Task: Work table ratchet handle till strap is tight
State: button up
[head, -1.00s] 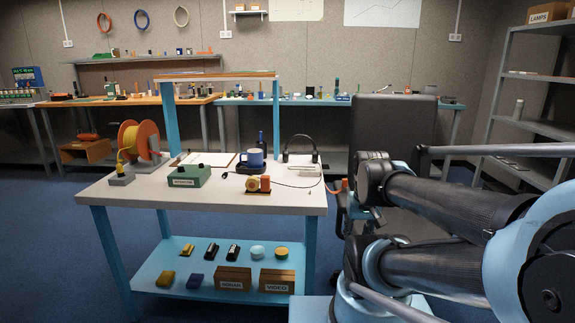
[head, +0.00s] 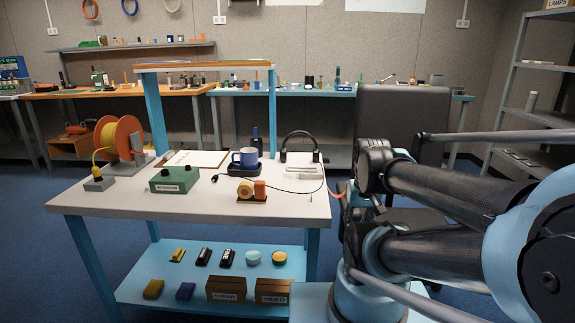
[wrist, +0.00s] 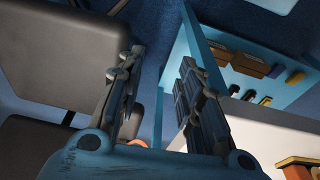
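I cannot make out a ratchet handle or strap for certain. A thin pale item (head: 309,169) lies at the right of the white work table (head: 215,203). An orange piece (head: 343,188) shows just past the table's right edge, partly behind my arm; I cannot tell what it is. In the wrist view my gripper (wrist: 160,62) is open, its two fingers apart with nothing between them. It is over the gap between the dark chair (wrist: 62,55) and the table's blue lower shelf (wrist: 205,55). My gripper is not visible in the head view.
Boxes (head: 226,287) fill part of the lower shelf. The chair (head: 402,122) stands behind my arm. Blue floor is clear at left.

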jog(key=shift+o, duration=1.8)
jog(key=shift+s+r, duration=0.25)
notch_tip(320, 180, up, 22)
jog(key=n+g, duration=0.2)
jog(key=n, duration=1.5)
send_over(287, 168)
notch_tip(287, 168, down, 17)
jog(key=shift+s+r, duration=0.1)
jog(key=shift+r, duration=0.1)
